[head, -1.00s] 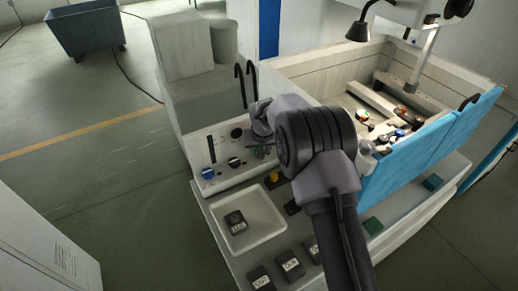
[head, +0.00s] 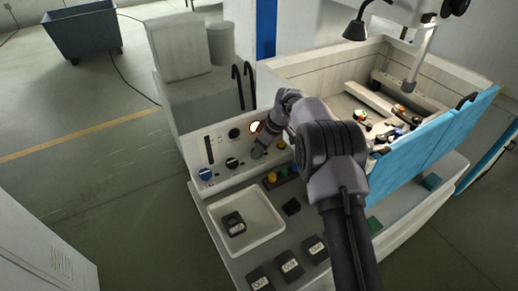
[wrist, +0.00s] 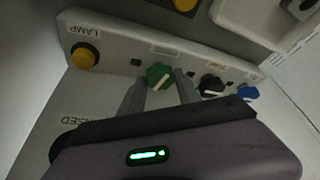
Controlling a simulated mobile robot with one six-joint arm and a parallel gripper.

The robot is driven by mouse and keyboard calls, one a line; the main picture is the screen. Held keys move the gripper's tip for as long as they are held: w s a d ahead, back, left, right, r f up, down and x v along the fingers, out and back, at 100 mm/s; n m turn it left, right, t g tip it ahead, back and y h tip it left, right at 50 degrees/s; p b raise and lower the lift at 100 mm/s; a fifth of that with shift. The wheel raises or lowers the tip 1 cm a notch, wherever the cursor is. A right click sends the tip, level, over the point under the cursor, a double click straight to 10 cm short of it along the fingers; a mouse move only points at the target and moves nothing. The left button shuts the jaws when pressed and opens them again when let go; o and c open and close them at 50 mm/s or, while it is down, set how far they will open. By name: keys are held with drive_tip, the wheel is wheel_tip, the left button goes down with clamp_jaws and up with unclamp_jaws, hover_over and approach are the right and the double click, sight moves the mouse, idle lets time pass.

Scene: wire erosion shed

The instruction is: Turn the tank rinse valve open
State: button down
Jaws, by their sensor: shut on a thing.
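A green knob with a pale pointer line sits on the sloped control panel, in the wrist view (wrist: 157,75) and the head view (head: 256,153). The pointer is slanted in the wrist view. The label beside the green knob is too small to read, so I cannot confirm that it is the tank rinse valve. My gripper (wrist: 161,88) is shut on this knob, one finger on each side. In the head view my gripper (head: 262,143) reaches the panel from the upper right. The fingers hide part of the knob.
A black knob (wrist: 211,85) and a blue knob (wrist: 247,92) are close on one side. A white tray (head: 272,241) with a dark block (head: 234,223) lies before the panel. A blue-walled tank (head: 425,135) stands right.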

drive_tip(key=shift+w+r+n+g+p, duration=0.15)
drive_tip(key=shift+n+g+p, duration=0.35)
drive_tip(key=shift+n, duration=0.7)
drive_tip(key=c, duration=1.1)
unclamp_jaws()
drive_tip(key=p+v, duration=0.3)
drive_tip(key=v, duration=1.4)
drive_tip(key=shift+d, duration=0.25)
drive_tip(key=shift+r, duration=0.1)
